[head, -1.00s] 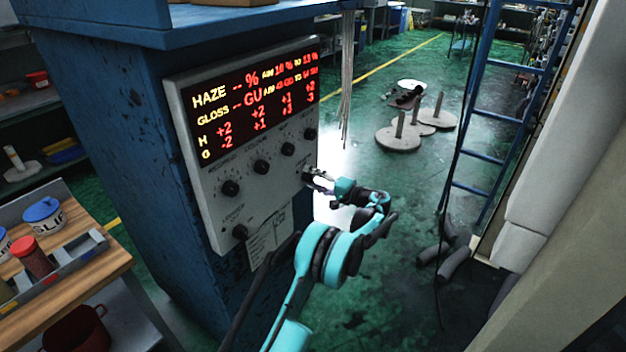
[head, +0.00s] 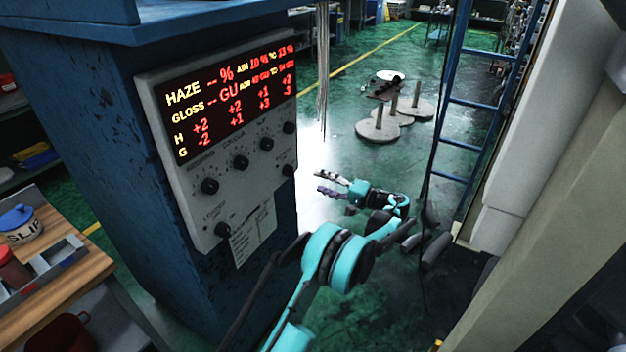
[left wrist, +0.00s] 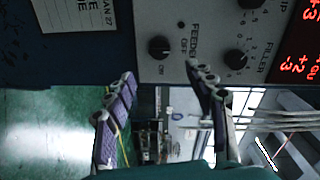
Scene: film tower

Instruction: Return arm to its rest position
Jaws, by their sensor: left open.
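My left arm, teal and black, reaches in from the bottom of the head view. Its left gripper (head: 327,183) is open and empty, to the right of the control panel (head: 218,190) and apart from it. In the left wrist view the two fingers of the left gripper (left wrist: 160,105) are spread, with nothing between them. The panel's knobs, such as the feeder knob (left wrist: 159,47), show beyond the fingers. The panel carries a lit red and yellow display (head: 232,98) with haze and gloss readings. My right gripper is not in view.
A blue cabinet (head: 95,150) holds the panel. A wooden bench (head: 50,262) with a slip tub (head: 18,222) stands at the left. A blue ladder (head: 462,105) and a pale column are at the right. Round bases with posts (head: 380,130) stand on the open green floor behind.

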